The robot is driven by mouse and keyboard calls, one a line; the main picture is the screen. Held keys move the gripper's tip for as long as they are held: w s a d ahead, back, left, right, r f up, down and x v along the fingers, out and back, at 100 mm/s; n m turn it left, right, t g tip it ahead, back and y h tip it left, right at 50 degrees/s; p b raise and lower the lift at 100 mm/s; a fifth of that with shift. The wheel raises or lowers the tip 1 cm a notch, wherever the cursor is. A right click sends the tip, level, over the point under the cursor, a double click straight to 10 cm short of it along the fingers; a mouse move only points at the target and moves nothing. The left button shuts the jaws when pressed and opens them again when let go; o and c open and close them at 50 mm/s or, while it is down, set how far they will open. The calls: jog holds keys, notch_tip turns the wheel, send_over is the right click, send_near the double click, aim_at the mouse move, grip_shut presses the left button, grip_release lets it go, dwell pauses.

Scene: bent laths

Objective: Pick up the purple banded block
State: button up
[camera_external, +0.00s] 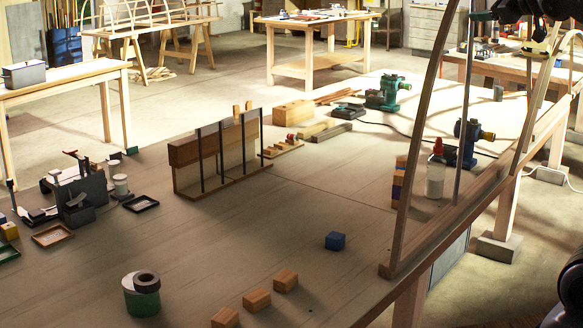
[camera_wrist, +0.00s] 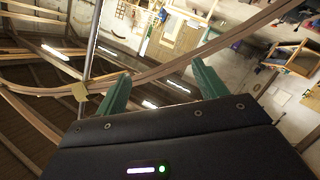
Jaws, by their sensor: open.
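A small stack of blocks stands near the right edge of the large table in the external view, partly behind an upright bent lath. Its middle block (camera_external: 398,178) looks purple-blue, between orange-brown ones; I cannot make out a band on it. The block does not show in the wrist view.
A tall bent lath (camera_external: 409,150) rises from the table's right edge, close to the stack. A white bottle (camera_external: 435,180) stands right of the stack. Several wooden blocks (camera_external: 257,299) and a green can (camera_external: 142,303) are at the front. A slatted rack (camera_external: 215,160) stands mid-table.

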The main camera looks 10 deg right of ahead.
jog(key=w+a+r+n+g+y, duration=0.1)
jog(key=w+a+r+n+y, duration=0.15)
jog(key=a, duration=0.75)
jog(key=w+a+r+n+g+y, duration=0.15)
jog(key=w+a+y, duration=0.25)
jog(key=a, duration=0.5)
jog(key=w+a+f+m+h, duration=0.1)
jog(key=w+a+f+m, duration=0.1)
jog(key=w+a+f, duration=0.45)
jog(key=w+a+f+m+h, duration=0.1)
jog(key=w+a+f+m, duration=0.25)
jog(key=a+f, duration=0.6)
jog(key=m+t+h, duration=0.3)
jog(key=m+h, duration=1.3)
jog(key=h, duration=0.4)
send_over(401, 178)
jog(key=v, duration=0.5)
notch_tip(401, 178, down, 34)
notch_tip(401, 178, down, 8)
jog(key=shift+d+f, duration=0.1)
jog(key=shift+f, duration=0.05)
jog(key=shift+x, duration=3.7)
